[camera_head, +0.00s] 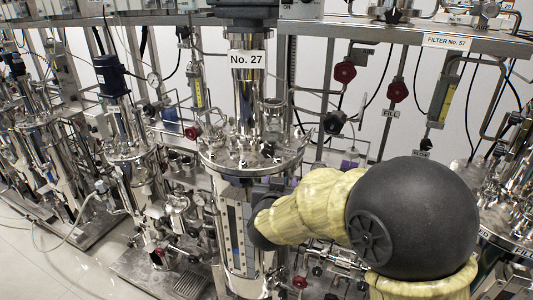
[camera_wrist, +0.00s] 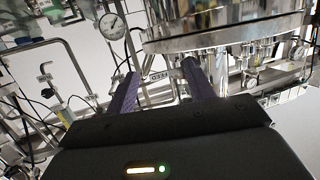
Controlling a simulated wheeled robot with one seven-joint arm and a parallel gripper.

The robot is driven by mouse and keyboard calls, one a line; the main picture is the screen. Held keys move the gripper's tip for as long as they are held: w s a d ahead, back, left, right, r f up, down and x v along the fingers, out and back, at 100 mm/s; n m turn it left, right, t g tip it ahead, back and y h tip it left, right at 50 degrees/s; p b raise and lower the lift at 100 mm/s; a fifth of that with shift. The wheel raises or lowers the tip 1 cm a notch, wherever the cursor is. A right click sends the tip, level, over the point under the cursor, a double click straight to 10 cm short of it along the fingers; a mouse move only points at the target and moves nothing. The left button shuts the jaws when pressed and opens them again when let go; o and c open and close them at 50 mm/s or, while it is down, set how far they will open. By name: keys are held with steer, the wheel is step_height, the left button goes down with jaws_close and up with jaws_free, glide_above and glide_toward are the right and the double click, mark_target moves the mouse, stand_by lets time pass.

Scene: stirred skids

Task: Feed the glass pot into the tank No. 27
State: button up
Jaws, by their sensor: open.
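Tank No. 27 (camera_head: 230,200) is the upright steel vessel at the middle of the head view, with a wide bolted lid and its "No. 27" sign (camera_head: 247,58) above. I cannot make out the glass pot for certain in either view. In the wrist view my gripper (camera_wrist: 160,82) is open, its two dark fingers apart with nothing held between them. A large steel flanged vessel (camera_wrist: 215,38) lies beyond the fingers at upper right; I cannot tell which tank it is. In the head view my arm crosses in front of the tank's right side, and the fingers are not clearly seen.
Other steel tanks (camera_head: 130,165) stand at left on skids. Pipes, red valve handwheels (camera_head: 345,72) and a flowmeter (camera_head: 443,95) crowd the right. A pressure gauge (camera_wrist: 112,25) is at upper left in the wrist view. Bare floor (camera_head: 35,265) shows at lower left.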

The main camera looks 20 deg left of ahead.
steer(key=t+h, duration=0.2)
glide_toward(266, 154)
steer(key=s+f, duration=0.1)
steer(key=s, duration=0.3)
steer(key=s+a+m+h, duration=0.1)
steer(key=s+h, duration=0.1)
steer(key=s, duration=0.1)
steer(key=shift+a+r+m+t, duration=0.25)
steer(key=shift+m+t, duration=0.15)
steer(key=w+p, duration=0.1)
steer(key=w, duration=0.4)
steer(key=w+p, duration=0.2)
steer(key=w, duration=0.4)
steer(key=w+d+p, duration=0.1)
steer(key=w, duration=0.5)
steer(key=shift+w+d+p, duration=0.15)
steer(key=shift+w+p, duration=0.05)
steer(key=shift+p, duration=0.15)
